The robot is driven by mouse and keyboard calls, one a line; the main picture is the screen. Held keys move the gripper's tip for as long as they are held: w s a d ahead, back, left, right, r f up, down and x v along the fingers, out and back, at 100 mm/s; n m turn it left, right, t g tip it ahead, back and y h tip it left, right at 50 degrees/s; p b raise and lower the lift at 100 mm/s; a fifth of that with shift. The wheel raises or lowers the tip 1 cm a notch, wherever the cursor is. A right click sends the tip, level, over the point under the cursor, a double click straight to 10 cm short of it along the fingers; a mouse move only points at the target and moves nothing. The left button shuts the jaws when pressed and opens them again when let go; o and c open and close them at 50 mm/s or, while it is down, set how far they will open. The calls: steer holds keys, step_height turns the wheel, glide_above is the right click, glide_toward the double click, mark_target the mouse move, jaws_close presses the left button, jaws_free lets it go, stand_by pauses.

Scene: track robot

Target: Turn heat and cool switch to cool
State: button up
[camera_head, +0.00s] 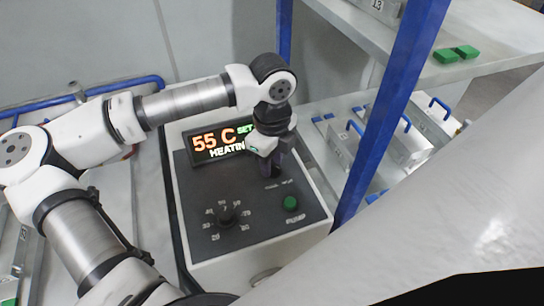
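The control panel (254,223) is a dark plate on top of a white box in the camera_head view. Its display (217,141) reads 55 C, with part of a word starting SET and HEATIN visible; my gripper covers the end. My gripper (271,172) points down over the panel's upper right, at the place just above small white labels. The heat and cool switch is hidden or too small to make out under the gripper. I cannot tell whether the fingers touch it or are closed on it.
A numbered dial (228,215) sits at the panel's lower left. A green button (290,203) labelled PUMP sits to the right. A blue post (388,105) rises close to the right of the panel. Shelves with metal boxes (405,143) with blue handles stand beyond it.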

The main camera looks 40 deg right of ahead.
steer(key=shift+f, duration=0.1)
jaws_close()
steer(key=shift+f+m+b, duration=0.1)
steer(key=shift+m+b, duration=0.2)
steer(key=shift+b, duration=0.15)
steer(key=m+b, duration=0.1)
steer(key=b, duration=0.1)
steer(key=shift+f+m+b, duration=0.2)
steer(key=shift+m+b, duration=0.1)
steer(key=shift+b, duration=0.05)
steer(key=shift+d+m+b, duration=0.1)
steer(key=shift+m+b, duration=0.7)
steer(key=shift+b, duration=0.4)
steer(key=m+b, duration=0.4)
steer(key=m, duration=0.1)
steer(key=shift+d+r+b, duration=0.15)
steer(key=shift+b, duration=0.25)
steer(key=m+b, duration=0.2)
steer(key=m, duration=0.3)
steer(key=shift+s+d+r, duration=0.1)
steer(key=shift+r, duration=0.05)
